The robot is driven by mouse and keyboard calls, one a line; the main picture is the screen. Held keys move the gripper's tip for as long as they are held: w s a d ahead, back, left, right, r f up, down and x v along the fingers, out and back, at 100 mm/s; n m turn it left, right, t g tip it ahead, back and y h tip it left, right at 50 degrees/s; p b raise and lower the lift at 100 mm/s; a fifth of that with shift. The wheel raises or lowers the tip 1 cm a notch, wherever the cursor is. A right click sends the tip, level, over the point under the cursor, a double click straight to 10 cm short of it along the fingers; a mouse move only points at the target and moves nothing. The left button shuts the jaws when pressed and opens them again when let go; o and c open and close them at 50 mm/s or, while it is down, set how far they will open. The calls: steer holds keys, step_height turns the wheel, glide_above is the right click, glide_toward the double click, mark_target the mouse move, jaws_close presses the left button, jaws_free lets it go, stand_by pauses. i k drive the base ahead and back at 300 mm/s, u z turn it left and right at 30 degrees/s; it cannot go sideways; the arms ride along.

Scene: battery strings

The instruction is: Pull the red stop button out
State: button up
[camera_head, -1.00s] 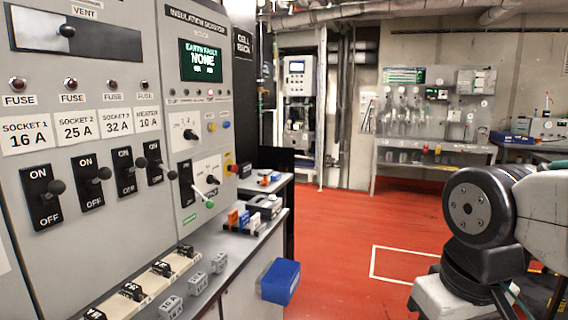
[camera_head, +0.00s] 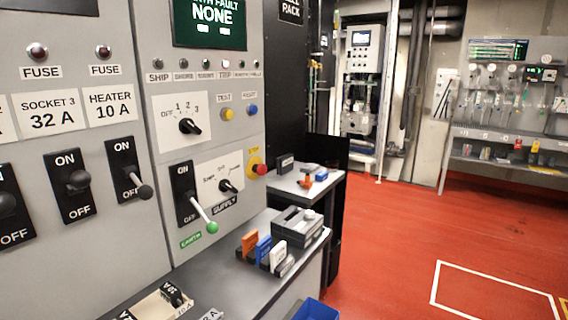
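The red stop button (camera_head: 261,169) is on the right edge of the grey control panel (camera_head: 213,140). It sits on a yellow collar (camera_head: 253,164) under a small yellow STOP label. The red head sticks out to the right, but I cannot tell whether it is pressed in or out. Left of it is the black supply knob (camera_head: 229,186). My gripper is not in view.
A blue bin (camera_head: 315,310) is at the bottom. Red floor (camera_head: 400,235) to the right is clear.

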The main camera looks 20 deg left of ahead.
mark_target(262, 169)
steer(key=u, duration=0.4)
steer(key=i, duration=1.3)
steer(key=u, duration=0.7)
